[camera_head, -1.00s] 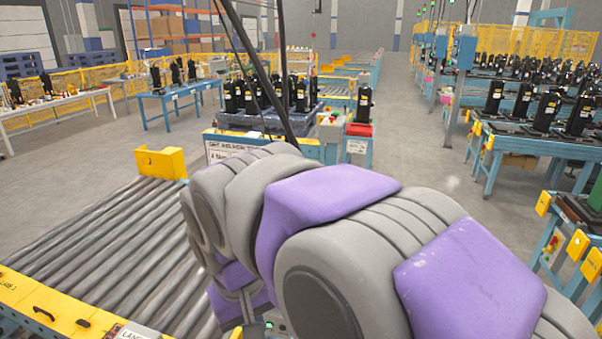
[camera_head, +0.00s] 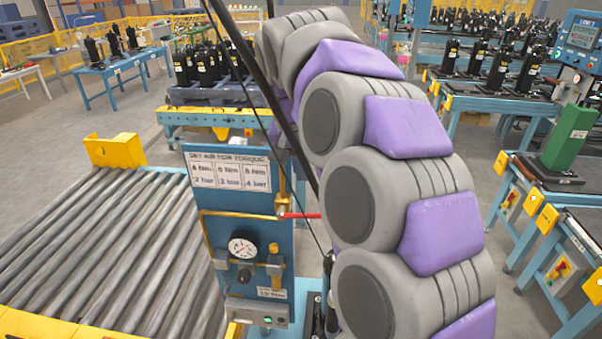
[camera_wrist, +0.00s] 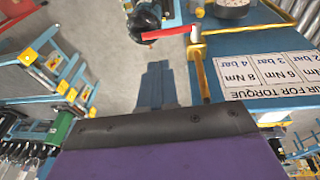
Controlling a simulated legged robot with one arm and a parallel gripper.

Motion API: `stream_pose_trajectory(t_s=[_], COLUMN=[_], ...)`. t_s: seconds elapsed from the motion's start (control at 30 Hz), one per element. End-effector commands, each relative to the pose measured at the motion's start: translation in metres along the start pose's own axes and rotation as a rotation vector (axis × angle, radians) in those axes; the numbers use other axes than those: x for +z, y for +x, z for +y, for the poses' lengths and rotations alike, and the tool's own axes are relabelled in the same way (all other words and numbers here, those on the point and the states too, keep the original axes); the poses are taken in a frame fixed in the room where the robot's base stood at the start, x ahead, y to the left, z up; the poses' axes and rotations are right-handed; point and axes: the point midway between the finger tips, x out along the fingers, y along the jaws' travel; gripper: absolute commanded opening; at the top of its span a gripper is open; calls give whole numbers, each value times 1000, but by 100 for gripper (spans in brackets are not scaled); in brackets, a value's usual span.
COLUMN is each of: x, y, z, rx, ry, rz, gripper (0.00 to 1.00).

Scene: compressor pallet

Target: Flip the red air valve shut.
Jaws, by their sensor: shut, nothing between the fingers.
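The red air valve lever (camera_head: 300,215) sticks out level to the right from a brass valve on the blue panel (camera_head: 228,197), below the torque sign. It lies across the upright brass pipe. In the wrist view the picture is upside down; the red lever (camera_wrist: 168,32) and the brass pipe (camera_wrist: 203,72) show at the top. My gripper (camera_wrist: 155,127) is a dark edge with a purple body at the bottom of the wrist view. It is shut and empty, apart from the lever. In the head view my arm hides it.
The panel carries a sign (camera_head: 230,172), a pressure gauge (camera_head: 242,248) and a small display box (camera_head: 258,312). A roller conveyor (camera_head: 100,250) lies to the left. Blue workbenches with a green part (camera_head: 568,140) stand to the right. Bare floor shows between panel and benches.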

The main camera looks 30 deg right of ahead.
Motion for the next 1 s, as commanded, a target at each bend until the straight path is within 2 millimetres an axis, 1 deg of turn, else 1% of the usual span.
stream_pose_trajectory(t_s=[0.1, 0.17, 0.4, 0.53, 0.73, 0.83, 1.0], x=[3, 4, 5, 4, 3, 3, 4], y=[21, 31, 77, 98, 116, 120, 120], z=[-3, -4, -5, -4, -3, -3, -4], rx=[4, 4, 6, 6, 3, 3, 4], ry=[-3, -4, -3, -4, -2, -3, -3], rz=[-8, -6, -5, -7, -3, -3, -2], gripper=[0, 0, 0, 0, 0, 0, 0])
